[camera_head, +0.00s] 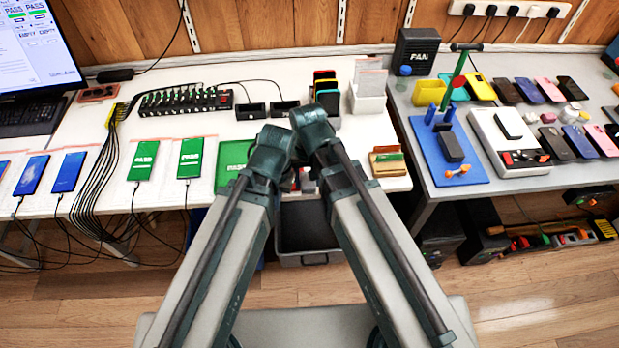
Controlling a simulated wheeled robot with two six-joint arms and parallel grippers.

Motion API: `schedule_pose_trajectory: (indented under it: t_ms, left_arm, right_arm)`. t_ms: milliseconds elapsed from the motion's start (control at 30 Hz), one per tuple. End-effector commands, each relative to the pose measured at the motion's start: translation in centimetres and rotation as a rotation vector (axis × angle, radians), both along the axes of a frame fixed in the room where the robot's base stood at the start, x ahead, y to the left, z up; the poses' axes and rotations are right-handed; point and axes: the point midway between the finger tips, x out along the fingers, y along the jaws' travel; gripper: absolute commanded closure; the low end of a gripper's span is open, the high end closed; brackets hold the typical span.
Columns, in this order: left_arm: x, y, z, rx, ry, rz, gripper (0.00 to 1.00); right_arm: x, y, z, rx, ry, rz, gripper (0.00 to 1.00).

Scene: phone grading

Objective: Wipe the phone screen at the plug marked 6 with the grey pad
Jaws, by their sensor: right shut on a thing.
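Several phones lie along the front of the white table: a blue-screen phone (68,172), another blue-screen phone (32,175), a green-screen phone (143,160) and another green-screen phone (190,157). A larger green thing (233,157) is partly behind my left arm. Cables run from the phones; I cannot read which plug is 6. A black plug strip (185,101) stands behind them. My left gripper (285,183) and right gripper (306,181) are mostly hidden behind my arms' joints. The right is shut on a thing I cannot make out. The grey pad is not recognisable.
A wooden block with a green strip (388,166) sits near the front edge. Coloured upright cases (326,88) and a white bin (367,100) stand behind. On the right grey table are a blue mat (432,165), a white device (490,140) and several phones.

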Motion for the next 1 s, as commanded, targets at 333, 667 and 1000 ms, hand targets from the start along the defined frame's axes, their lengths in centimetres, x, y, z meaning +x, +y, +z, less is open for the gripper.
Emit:
schedule_pose_trajectory:
  t_ms: [333, 667, 1000]
  left_arm:
    - [0.0, 0.0, 0.1, 0.0, 0.0, 0.0, 1.0]
    - [0.0, 0.0, 4.5, 0.0, 0.0, 0.0, 1.0]
    - [0.0, 0.0, 4.7, 0.0, 0.0, 0.0, 1.0]
  right_arm:
    - [0.0, 0.0, 0.1, 0.0, 0.0, 0.0, 0.89]
    - [0.0, 0.0, 4.5, 0.0, 0.0, 0.0, 0.89]
    - [0.0, 0.0, 4.7, 0.0, 0.0, 0.0, 0.89]
